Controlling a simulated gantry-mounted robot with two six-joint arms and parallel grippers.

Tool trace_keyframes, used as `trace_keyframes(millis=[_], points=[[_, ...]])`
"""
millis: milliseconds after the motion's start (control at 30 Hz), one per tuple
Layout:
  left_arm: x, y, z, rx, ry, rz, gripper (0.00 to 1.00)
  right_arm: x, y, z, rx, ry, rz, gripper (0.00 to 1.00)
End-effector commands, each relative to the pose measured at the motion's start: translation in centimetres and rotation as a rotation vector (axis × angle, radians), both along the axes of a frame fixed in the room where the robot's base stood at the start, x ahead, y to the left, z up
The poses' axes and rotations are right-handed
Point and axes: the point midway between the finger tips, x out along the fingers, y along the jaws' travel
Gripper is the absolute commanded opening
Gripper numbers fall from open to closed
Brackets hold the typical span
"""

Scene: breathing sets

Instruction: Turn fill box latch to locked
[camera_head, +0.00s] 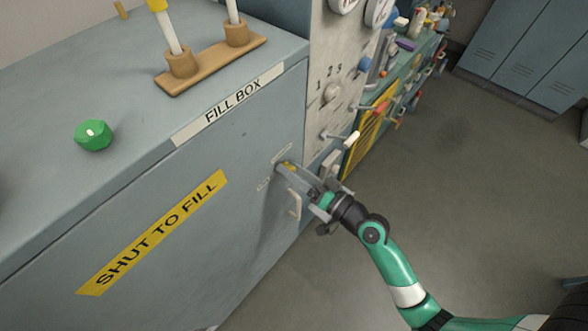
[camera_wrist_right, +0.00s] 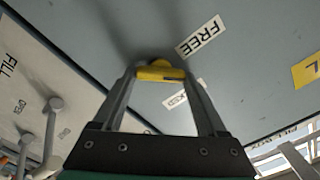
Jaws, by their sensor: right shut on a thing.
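The fill box (camera_head: 190,220) is a large blue-grey cabinet with a "FILL BOX" label on its top edge. Its yellow latch (camera_head: 289,166) is on the front face near the right edge. In the right wrist view the latch (camera_wrist_right: 160,73) is a short yellow bar lying across between my fingertips. My right gripper (camera_head: 287,168) is shut on it; it also shows in the right wrist view (camera_wrist_right: 161,75). A "FREE" label (camera_wrist_right: 200,37) is beside the latch, and a second label (camera_wrist_right: 183,95) is partly hidden by a finger. My left gripper is out of view.
A panel with gauges, a knob (camera_head: 331,92) and a lever (camera_head: 343,137) stands to the right. The floor at right is clear.

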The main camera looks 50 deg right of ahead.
Motion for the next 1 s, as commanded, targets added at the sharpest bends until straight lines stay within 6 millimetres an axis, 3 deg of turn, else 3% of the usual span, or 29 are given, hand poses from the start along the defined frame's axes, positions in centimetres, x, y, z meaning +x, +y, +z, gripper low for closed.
trace_keyframes(millis=[167,200,300,667,1000], points=[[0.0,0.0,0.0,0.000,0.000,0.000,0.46,0.0,0.0,0.0,-0.001,-0.002,-0.001,0.19],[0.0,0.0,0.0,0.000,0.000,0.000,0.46,0.0,0.0,0.0,-0.001,-0.002,-0.001,0.80],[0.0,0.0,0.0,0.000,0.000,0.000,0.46,0.0,0.0,0.0,-0.001,-0.001,-0.001,0.98],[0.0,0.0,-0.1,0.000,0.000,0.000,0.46,-0.8,-0.1,-0.1,0.000,0.001,-0.002,1.00],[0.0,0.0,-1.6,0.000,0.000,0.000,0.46,-8.4,-0.3,-0.4,0.001,0.002,-0.008,1.00]])
